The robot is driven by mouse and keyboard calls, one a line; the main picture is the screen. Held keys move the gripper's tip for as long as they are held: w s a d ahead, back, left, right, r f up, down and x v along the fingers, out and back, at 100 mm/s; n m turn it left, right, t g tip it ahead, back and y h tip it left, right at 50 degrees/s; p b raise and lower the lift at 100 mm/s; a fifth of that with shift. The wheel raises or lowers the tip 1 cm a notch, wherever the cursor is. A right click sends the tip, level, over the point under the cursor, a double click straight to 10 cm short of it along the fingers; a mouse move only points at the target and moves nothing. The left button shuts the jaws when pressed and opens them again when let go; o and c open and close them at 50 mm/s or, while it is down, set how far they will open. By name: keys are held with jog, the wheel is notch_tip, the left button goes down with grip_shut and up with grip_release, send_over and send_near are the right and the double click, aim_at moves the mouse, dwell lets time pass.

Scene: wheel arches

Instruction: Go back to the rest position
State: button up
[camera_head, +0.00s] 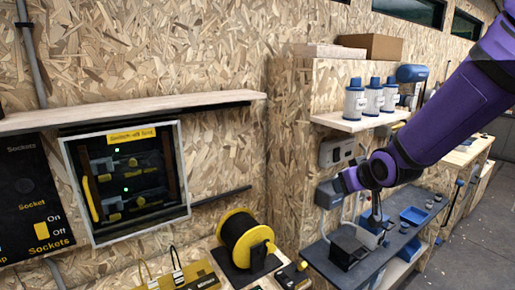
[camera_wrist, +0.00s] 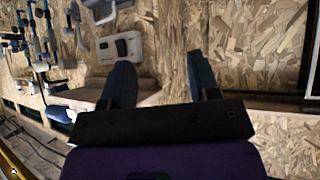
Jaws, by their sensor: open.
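My purple arm reaches in from the upper right in the head view. My gripper (camera_head: 326,193) is at its end, in front of the chipboard wall and above the dark workbench. In the wrist view the two dark blue fingers of my gripper (camera_wrist: 160,72) stand well apart, with only wall showing between them. The gripper is open and I see nothing held in it.
A grey wall box (camera_head: 338,150) is close behind my gripper. White-and-blue canisters (camera_head: 370,99) stand on a shelf above. A yellow-and-black cable reel (camera_head: 245,240) is at lower left, near a framed electrical panel (camera_head: 130,182). Blue trays (camera_head: 412,215) lie on the workbench (camera_head: 345,270).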

jog(key=s+d+r+m+g, duration=0.1)
jog(key=s+r, duration=0.3)
jog(key=s, duration=0.5)
jog(key=s+d+r+m+g+h, duration=0.1)
jog(key=s+d+r+g, duration=0.1)
jog(key=s, duration=0.8)
jog(key=s+d+r+m+g+h, duration=0.1)
jog(key=s+d+r, duration=0.2)
jog(key=s+r, duration=0.3)
jog(key=s, duration=0.4)
jog(key=shift+d+g, duration=0.3)
jog(key=shift+d, duration=0.1)
